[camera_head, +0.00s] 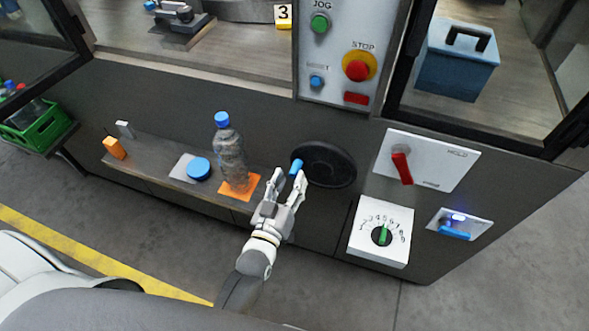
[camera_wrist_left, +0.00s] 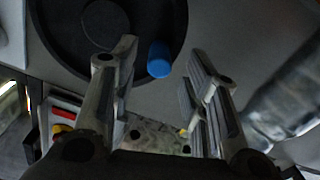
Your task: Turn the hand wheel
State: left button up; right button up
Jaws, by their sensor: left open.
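The hand wheel (camera_head: 331,165) is a black disc on the dark front panel of the machine. A blue handle knob (camera_head: 296,167) sticks out from its left edge. My left gripper (camera_head: 287,178) is open at the wheel's left side, close to the knob. In the left wrist view the wheel (camera_wrist_left: 60,45) fills the top left, and the blue knob (camera_wrist_left: 159,60) shows between and just beyond the open fingertips (camera_wrist_left: 163,62). I cannot tell whether a finger touches the knob. My right gripper is not in view.
A clear bottle (camera_head: 230,155) with a blue cap stands on an orange mat on the ledge, left of my gripper. A blue disc (camera_head: 198,168) lies further left. A dial box (camera_head: 381,232) and a red-handled switch (camera_head: 402,166) are right of the wheel.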

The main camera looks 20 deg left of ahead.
aim_at(292, 176)
pick_arm(q)
jog(key=shift+w, duration=1.85)
jog(key=shift+d, duration=0.1)
grip_shut()
